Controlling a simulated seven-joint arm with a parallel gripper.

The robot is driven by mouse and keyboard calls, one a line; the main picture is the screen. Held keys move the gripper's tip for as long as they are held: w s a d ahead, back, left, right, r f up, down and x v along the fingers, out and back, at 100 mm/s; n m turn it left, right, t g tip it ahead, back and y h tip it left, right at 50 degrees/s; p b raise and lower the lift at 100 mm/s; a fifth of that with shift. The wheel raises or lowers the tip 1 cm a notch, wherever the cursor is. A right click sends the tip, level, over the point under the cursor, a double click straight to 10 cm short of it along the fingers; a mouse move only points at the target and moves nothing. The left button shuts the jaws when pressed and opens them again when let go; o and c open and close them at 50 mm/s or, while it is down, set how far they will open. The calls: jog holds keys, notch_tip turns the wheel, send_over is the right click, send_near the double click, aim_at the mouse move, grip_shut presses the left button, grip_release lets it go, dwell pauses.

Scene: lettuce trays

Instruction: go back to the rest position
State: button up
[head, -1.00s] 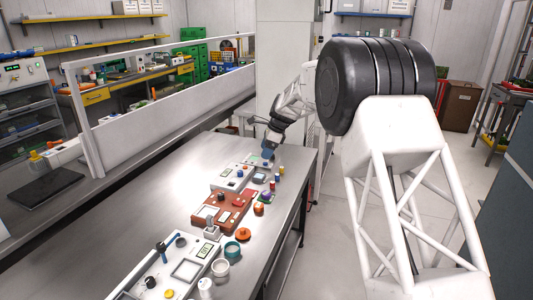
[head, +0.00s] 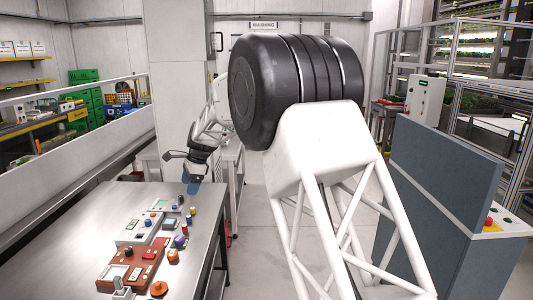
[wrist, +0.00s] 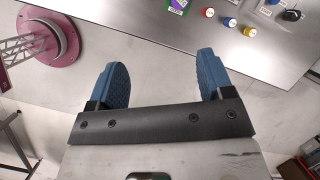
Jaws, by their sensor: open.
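My gripper (wrist: 162,85) is open in the wrist view. Its two blue fingertips are wide apart with nothing between them, over bare light floor just off the edge of the steel table (wrist: 150,18). In the head view my gripper (head: 193,186) hangs at the far end of the table (head: 60,240), its fingertips near the table's far right corner.
A red-brown panel (head: 150,262) and a white panel (head: 133,232) with buttons lie on the table, with small coloured pieces beside them. In the wrist view, red, blue and yellow knobs (wrist: 229,22) lie near the table edge. A blue-grey partition (head: 430,190) stands at right.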

jog(key=s+d+r+n+t+h, duration=0.1)
jog(key=s+d+r+n, duration=0.35)
jog(key=s+d, duration=0.9)
jog(key=s+d+r+n+t+h, duration=0.1)
jog(key=s+d+r, duration=0.75)
jog(key=d, duration=0.75)
jog(key=s+d+f+n, duration=0.2)
jog(key=s+d, duration=0.3)
jog(key=s, duration=0.6)
jog(key=s+d+f+n+t+h, duration=0.1)
jog(key=s+d+f, duration=0.3)
jog(key=s, duration=0.7)
jog(key=s+d+f+n+h, duration=0.1)
jog(key=s+d+f+n, duration=0.1)
jog(key=s+d, duration=0.5)
jog(key=s+n, duration=0.1)
jog(key=s, duration=0.3)
jog(key=shift+d+f+t, duration=0.3)
jog(key=shift+d+f, duration=0.1)
